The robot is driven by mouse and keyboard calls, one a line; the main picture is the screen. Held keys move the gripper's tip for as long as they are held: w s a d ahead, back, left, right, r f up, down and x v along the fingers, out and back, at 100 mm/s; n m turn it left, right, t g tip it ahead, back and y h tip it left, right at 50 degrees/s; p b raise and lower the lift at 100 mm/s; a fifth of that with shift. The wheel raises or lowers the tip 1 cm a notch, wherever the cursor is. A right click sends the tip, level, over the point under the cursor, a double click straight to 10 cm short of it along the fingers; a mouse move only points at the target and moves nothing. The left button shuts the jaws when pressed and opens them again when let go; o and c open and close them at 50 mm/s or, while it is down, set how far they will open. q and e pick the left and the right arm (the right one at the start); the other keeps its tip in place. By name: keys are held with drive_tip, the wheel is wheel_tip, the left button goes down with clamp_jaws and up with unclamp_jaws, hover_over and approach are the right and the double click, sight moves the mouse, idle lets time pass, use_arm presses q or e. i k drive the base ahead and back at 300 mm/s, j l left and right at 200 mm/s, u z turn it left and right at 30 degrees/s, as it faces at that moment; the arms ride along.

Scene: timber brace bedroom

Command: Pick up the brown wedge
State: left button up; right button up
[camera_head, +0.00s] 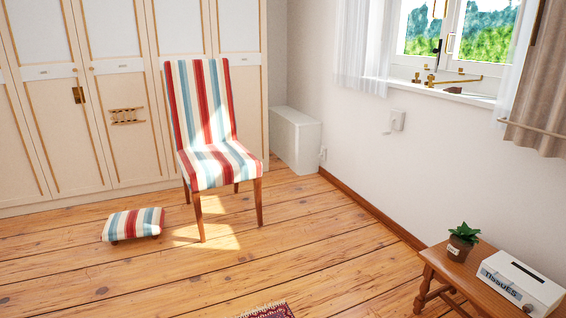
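A small dark brown object (453,90) lies on the windowsill at the upper right, near the sill's front edge. It may be the brown wedge, but it is too small to tell its shape surely. Brass window fittings (430,80) are just left of it and a brass stay bar runs close behind it. Neither of my grippers is in view.
A striped chair (212,120) stands mid-room, with a striped footstool (133,224) to its left. A wooden bench (440,262) at the lower right holds a potted plant (462,241) and a tissue box (521,283). The floor (340,240) between chair and bench is clear.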

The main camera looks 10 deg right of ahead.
sight(454, 90)
drive_tip(key=i+z, duration=0.1)
drive_tip(key=i, duration=0.75)
drive_tip(key=i+j+z, duration=0.1)
drive_tip(key=i, duration=0.7)
drive_tip(key=i+j+z, duration=0.1)
drive_tip(key=i+z, duration=0.35)
drive_tip(key=i+j+z, duration=0.2)
drive_tip(key=z, duration=0.2)
drive_tip(key=i+j+z, duration=0.3)
drive_tip(key=z, duration=0.15)
drive_tip(key=i+j+z, duration=0.2)
drive_tip(key=j+z, duration=0.25)
drive_tip(key=i+j+z, duration=0.1)
drive_tip(key=j+z, duration=0.35)
